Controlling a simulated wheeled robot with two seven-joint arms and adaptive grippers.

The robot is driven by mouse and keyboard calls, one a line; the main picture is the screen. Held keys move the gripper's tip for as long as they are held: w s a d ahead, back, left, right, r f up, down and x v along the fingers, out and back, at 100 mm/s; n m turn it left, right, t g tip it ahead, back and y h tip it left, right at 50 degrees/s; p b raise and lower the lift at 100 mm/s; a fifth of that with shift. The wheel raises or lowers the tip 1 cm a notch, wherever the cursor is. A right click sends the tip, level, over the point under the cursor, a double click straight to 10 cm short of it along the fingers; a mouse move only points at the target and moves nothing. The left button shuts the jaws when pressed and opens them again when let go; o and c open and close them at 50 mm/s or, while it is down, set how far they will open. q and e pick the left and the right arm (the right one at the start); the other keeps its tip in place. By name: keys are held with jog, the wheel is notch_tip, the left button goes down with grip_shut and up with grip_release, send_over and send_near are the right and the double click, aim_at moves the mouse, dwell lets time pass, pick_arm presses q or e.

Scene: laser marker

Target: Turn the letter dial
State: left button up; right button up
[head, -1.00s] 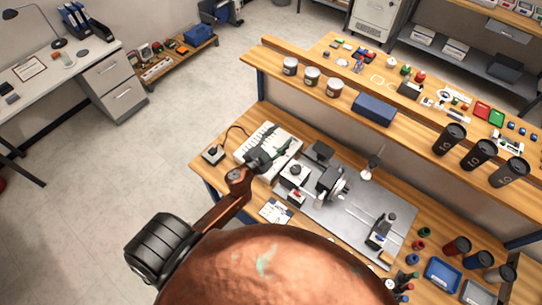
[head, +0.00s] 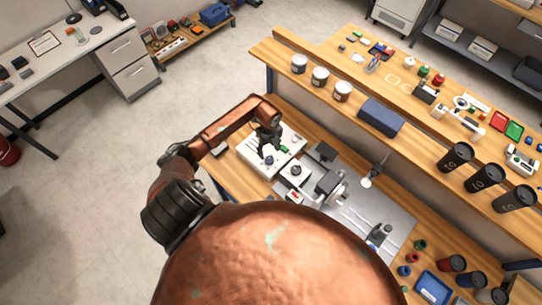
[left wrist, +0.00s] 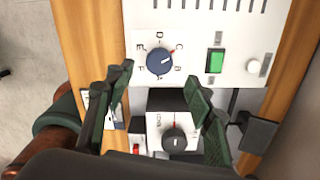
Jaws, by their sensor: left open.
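The letter dial (left wrist: 159,61) is a round dark blue knob with a white pointer mark, ringed by printed letters, on a white control box (left wrist: 190,20). The white box also shows on the bench in the head view (head: 291,136), with a dark round knob (head: 269,160) below my gripper. My left gripper (head: 268,148) points down over the box. In the left wrist view its two dark fingers (left wrist: 160,82) are spread, one on each side below the dial, with nothing between them. Whether they touch the panel is unclear. My right gripper is out of view.
A smaller box with a dark knob (left wrist: 175,141) stands close below. A raised wooden shelf (head: 330,105) with cans runs behind the bench.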

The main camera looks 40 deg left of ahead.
aim_at(269, 159)
pick_arm(q)
notch_tip(269, 159, down, 7)
jog(key=shift+d+f+p, duration=0.1)
jog(key=shift+p, duration=0.6)
jog(key=c, duration=1.2)
jog(key=shift+o, duration=0.2)
